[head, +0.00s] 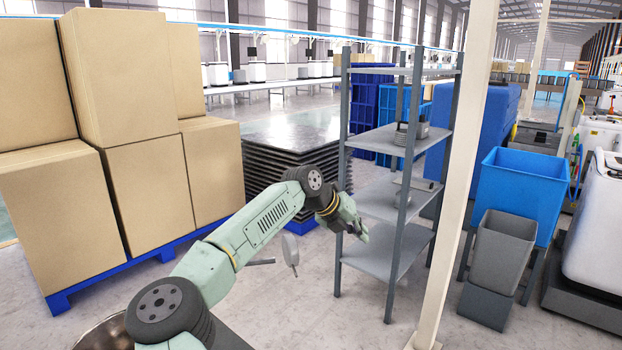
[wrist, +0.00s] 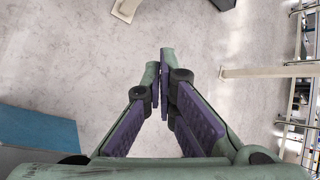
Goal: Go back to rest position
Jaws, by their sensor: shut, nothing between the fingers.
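My gripper (head: 362,232) is at the end of my outstretched green arm in the head view, by the left front of a grey metal shelf rack (head: 380,201). In the wrist view my gripper (wrist: 163,52) points over bare concrete floor, with its fingertips together and nothing between them. Whether it touches the rack cannot be told from the head view.
Cardboard boxes (head: 150,180) stand on a blue pallet (head: 60,300) at left. A stack of dark sheets (head: 300,130) lies behind my arm. A cream post (head: 455,190), a blue bin (head: 520,190) and a grey bin (head: 500,250) stand at right.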

